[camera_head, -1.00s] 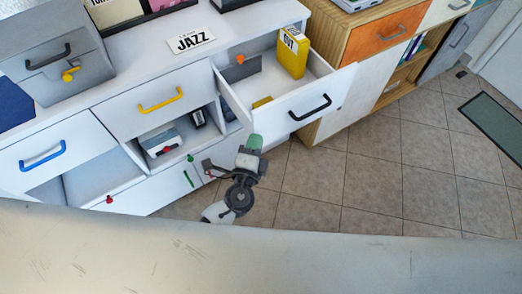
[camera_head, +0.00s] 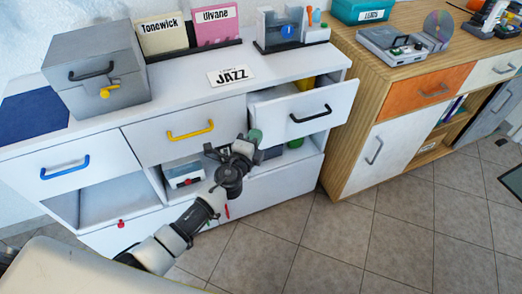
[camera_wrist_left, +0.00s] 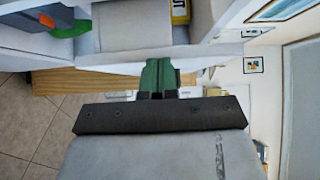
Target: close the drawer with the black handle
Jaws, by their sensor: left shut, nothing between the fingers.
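The white drawer with the black handle (camera_head: 311,114) is at the upper right of the white cabinet. It stands partly open, and its interior shows a little above the front panel (camera_head: 290,120). My left gripper (camera_head: 255,136) has green fingertips and is shut and empty. It is at the left end of the drawer front, apparently against it. In the left wrist view the green fingertips (camera_wrist_left: 159,76) lie at the white panel edge (camera_wrist_left: 115,60); contact is hard to confirm. A yellow box (camera_wrist_left: 180,11) shows inside the drawer there. My right gripper is not in view.
A closed drawer with a yellow handle (camera_head: 190,131) and one with a blue handle (camera_head: 65,168) are to the left. A grey box (camera_head: 98,65) with its own black handle stands on top. A wooden cabinet (camera_head: 345,150) is on the right. Tiled floor is free in front.

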